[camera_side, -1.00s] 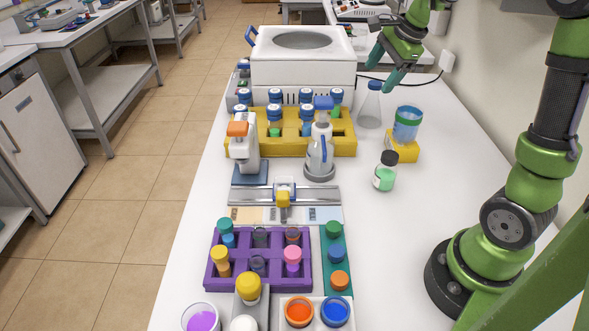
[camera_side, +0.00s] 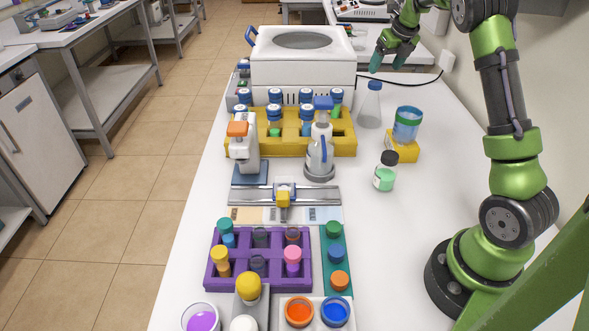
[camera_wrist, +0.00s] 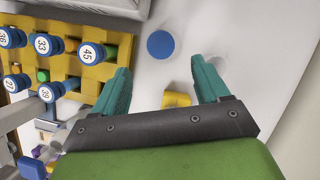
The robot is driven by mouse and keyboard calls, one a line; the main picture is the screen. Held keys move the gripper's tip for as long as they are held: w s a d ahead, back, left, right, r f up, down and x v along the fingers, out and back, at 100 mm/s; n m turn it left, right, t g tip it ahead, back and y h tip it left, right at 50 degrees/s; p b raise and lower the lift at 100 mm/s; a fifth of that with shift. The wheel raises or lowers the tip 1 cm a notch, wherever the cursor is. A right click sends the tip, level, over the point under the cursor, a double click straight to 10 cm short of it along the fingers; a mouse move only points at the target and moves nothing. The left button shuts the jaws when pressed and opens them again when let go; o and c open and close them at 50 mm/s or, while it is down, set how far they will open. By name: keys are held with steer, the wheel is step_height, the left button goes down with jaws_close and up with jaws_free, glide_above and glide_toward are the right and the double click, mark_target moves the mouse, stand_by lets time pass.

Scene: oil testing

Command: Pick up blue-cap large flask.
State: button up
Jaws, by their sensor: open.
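The blue-cap large flask (camera_side: 370,105) is a clear conical flask standing upright on the white bench, right of the yellow rack. In the wrist view its round blue cap (camera_wrist: 160,45) shows from above, just beyond the fingertips and between their lines. My gripper (camera_side: 386,61) is above the flask and slightly right of it in the side view, apart from it. In the wrist view my gripper (camera_wrist: 161,65) has its two teal fingers spread wide with nothing held between them.
A yellow rack (camera_side: 345,144) of blue-capped bottles stands left of the flask. A white centrifuge (camera_side: 300,70) is behind the rack. A blue beaker (camera_side: 407,123) on a yellow block (camera_side: 402,150) and a black-capped bottle (camera_side: 385,172) stand nearer. Bench right of the flask is clear.

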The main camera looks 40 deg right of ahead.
mark_target(377, 84)
steer(key=x, duration=1)
steer(key=shift+w+d+f, duration=0.1)
steer(key=shift+f, duration=0.15)
steer(key=shift+c, duration=0.4)
jaws_close()
